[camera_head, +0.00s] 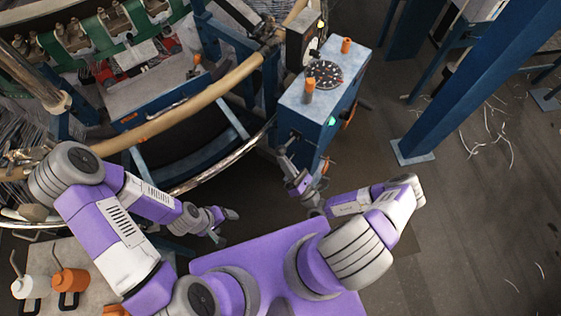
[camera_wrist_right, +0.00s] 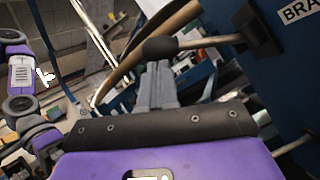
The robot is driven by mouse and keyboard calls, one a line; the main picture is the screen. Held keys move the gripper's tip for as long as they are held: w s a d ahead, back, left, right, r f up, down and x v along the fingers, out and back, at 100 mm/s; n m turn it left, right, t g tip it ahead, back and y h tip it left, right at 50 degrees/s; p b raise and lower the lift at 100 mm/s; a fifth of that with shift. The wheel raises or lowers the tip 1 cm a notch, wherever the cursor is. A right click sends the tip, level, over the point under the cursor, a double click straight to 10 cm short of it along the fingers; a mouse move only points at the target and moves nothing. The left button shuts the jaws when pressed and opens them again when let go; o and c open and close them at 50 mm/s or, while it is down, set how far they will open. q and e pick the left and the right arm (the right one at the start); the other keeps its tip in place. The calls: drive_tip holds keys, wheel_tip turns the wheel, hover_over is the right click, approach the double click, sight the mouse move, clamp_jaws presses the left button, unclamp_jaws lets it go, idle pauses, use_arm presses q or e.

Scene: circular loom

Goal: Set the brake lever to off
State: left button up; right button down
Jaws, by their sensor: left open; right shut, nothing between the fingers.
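The brake lever (camera_wrist_right: 210,43) shows in the right wrist view as a rod with a dark ball knob (camera_wrist_right: 160,49). It sticks out leftward from a black slot plate (camera_wrist_right: 262,30) on the blue cabinet. A partly cut-off label (camera_wrist_right: 301,10) reading "BRA" is beside it. My right gripper (camera_wrist_right: 155,80) is shut and empty, its fingertips right at the knob; I cannot tell whether they touch. In the head view the right gripper (camera_head: 287,152) is at the cabinet's left side, and the lever is hard to make out. My left gripper (camera_head: 222,230) is open and empty, low left of centre.
The blue cabinet (camera_head: 318,122) carries a round dial plate and orange-topped knobs. The loom's curved tan rail (camera_head: 200,100) runs left of it. A blue post (camera_head: 460,75) stands at right. A table with oil cans (camera_head: 70,280) is at lower left. Floor at right is mostly clear.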

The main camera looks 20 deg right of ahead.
use_arm(q)
drive_tip(key=shift+r+p, duration=0.3)
drive_tip(key=shift+r, duration=0.15)
use_arm(e)
drive_tip(key=shift+d+r, duration=0.1)
drive_tip(key=shift+r, duration=0.55)
